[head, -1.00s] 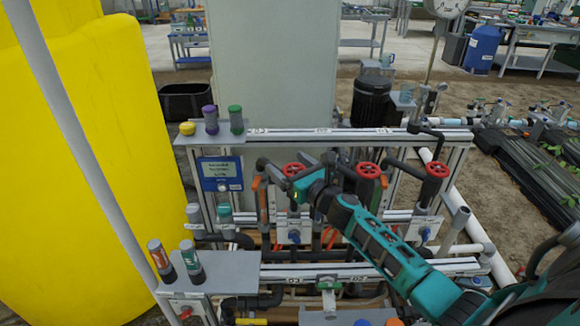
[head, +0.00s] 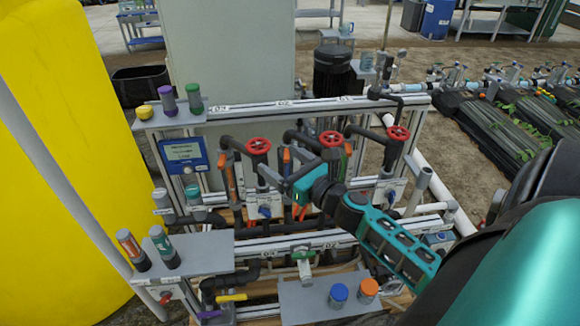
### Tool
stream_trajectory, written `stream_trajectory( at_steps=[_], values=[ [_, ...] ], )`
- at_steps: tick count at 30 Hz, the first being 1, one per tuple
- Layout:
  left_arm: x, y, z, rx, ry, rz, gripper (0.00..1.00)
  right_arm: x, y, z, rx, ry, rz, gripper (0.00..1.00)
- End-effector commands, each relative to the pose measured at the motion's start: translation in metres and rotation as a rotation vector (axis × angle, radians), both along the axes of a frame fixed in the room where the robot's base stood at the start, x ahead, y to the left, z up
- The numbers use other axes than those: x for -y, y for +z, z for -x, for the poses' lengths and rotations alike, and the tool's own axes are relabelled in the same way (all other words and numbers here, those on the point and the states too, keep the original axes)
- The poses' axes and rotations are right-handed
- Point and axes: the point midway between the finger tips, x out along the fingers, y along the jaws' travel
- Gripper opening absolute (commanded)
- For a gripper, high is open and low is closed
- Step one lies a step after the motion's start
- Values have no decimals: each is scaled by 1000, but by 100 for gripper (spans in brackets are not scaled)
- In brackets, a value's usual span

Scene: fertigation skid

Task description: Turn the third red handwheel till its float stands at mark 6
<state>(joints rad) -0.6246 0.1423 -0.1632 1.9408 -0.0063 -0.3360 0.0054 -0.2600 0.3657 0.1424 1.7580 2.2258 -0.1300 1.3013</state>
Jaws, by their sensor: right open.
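Three red handwheels stand in a row on dark pipes: a left one (head: 258,146), a middle one (head: 331,139) and a right one (head: 398,133). The end wheels are the left and right ones; I cannot tell from which side the third is counted. My right gripper (head: 277,177) reaches in from the right, below and between the left and middle wheels. It is open, with its dark fingers pointing left, and it holds no wheel. I cannot make out a float or its marks. My left gripper is not in view.
A blue display panel (head: 183,154) is at the left of the frame. Coloured-capped cylinders stand on the grey shelves. A front plate (head: 305,301) bears a blue (head: 338,295) and an orange (head: 368,290) cap. A yellow tank (head: 60,150) fills the left. Pipes and rails crowd my gripper.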

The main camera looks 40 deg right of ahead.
Motion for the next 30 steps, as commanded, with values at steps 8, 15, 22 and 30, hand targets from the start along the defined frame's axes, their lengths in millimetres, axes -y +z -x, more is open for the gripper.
stream_trajectory(
  at_steps=[8,15,22,30],
  values=[
    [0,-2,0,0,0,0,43,2,0,20,0,-1,0,90],
    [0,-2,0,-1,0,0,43,1,0,20,0,-1,0,90],
    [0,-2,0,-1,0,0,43,1,0,20,0,-1,-1,90],
    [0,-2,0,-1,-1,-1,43,1,0,20,0,-1,-1,90]
  ],
)
